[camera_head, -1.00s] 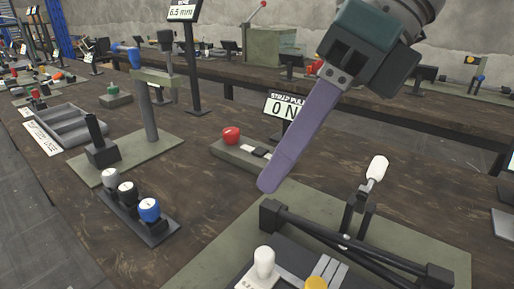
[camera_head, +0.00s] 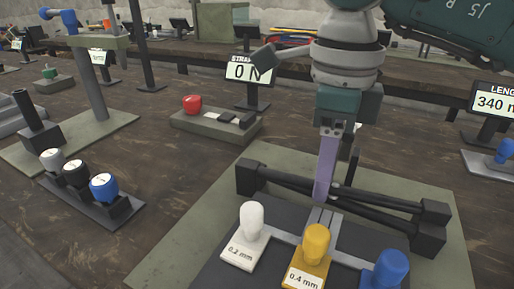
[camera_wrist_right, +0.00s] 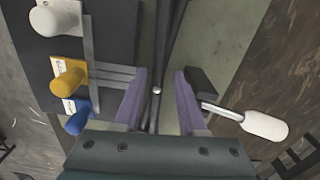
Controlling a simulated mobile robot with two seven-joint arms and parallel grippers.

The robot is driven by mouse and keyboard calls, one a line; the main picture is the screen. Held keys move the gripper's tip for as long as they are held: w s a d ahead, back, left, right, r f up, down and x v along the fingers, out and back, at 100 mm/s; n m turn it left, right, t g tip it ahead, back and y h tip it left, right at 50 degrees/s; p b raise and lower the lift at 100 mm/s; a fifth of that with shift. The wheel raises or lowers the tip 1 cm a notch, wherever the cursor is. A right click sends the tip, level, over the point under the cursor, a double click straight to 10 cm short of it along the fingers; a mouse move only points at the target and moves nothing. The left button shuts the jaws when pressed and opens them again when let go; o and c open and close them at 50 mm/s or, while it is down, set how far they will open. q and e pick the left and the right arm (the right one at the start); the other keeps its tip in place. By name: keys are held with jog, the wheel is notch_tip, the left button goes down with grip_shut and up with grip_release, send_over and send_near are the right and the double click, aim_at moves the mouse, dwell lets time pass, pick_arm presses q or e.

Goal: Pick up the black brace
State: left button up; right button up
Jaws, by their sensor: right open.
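The black brace (camera_head: 385,210) lies over a green plate, with long crossing bars and thick end blocks. My right gripper (camera_head: 323,196) points down at the middle of the brace. In the right wrist view the gripper (camera_wrist_right: 157,80) is open, with one purple finger on each side of the black bars (camera_wrist_right: 165,55) and gaps to both. The bars run between the fingers, with a small bright pivot there. From the head, one finger hides part of the brace. My left gripper is not in view.
White (camera_head: 252,222), yellow (camera_head: 316,245) and blue (camera_head: 388,270) knobs stand close in front of the brace. A white-handled lever (camera_wrist_right: 265,125) stands beside the right finger in the wrist view. A red-knobbed box (camera_head: 215,122) and a display (camera_head: 247,72) stand behind, left.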

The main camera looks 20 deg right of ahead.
notch_tip(320, 180, down, 2)
jog(key=shift+f, duration=0.15)
grip_shut()
dwell(0.6)
